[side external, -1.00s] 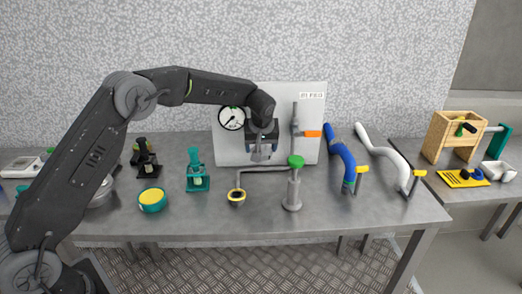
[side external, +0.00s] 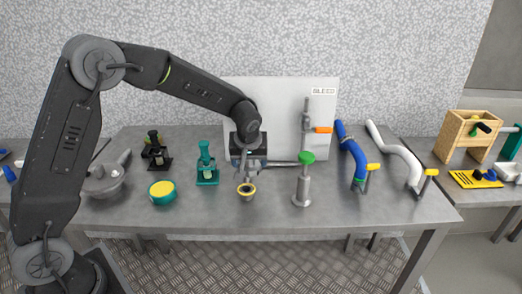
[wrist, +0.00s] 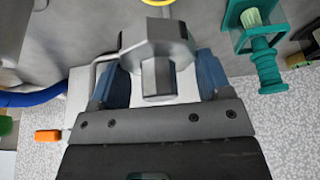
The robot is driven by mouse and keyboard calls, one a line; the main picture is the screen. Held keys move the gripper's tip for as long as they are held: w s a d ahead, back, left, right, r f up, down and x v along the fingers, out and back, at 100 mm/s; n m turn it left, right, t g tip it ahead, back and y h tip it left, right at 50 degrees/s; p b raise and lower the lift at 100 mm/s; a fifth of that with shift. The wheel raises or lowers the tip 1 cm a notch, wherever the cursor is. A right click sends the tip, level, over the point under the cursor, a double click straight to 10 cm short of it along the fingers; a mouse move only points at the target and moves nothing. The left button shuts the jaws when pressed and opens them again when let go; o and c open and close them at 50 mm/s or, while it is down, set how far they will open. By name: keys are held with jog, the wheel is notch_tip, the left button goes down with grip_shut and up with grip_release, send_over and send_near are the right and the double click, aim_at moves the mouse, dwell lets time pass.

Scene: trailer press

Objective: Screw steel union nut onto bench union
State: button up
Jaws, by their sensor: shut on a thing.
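My gripper (side external: 248,165) points down over the middle of the bench. In the wrist view its blue-grey fingers (wrist: 157,72) are shut on the faceted steel union nut (wrist: 155,48). In the side view the nut is small and hard to separate from the fingers. In the wrist view only part of a yellow ring (wrist: 172,3) shows at the top edge, beyond the nut. I cannot tell whether nut and union touch.
A post with a green knob (side external: 306,158) stands close to the right. A teal press (side external: 206,168) and a teal-yellow tin (side external: 162,190) stand to the left. A white panel (side external: 285,95) stands behind. Blue (side external: 350,155) and white hoses lie farther right. The bench front is clear.

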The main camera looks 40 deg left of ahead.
aim_at(250, 185)
jog(key=shift+s+d+f, duration=0.1)
jog(key=shift+s+f, duration=0.05)
jog(key=shift+s, duration=0.7)
jog(key=shift+f, duration=0.1)
jog(key=shift+f, duration=2.7)
jog(key=shift+f, duration=0.15)
jog(key=m+h, duration=0.1)
jog(key=m, duration=0.2)
jog(key=m+t+h, duration=0.1)
jog(key=m, duration=0.2)
jog(key=shift+w+d, duration=0.1)
jog(key=shift+d, duration=0.05)
dwell(0.5)
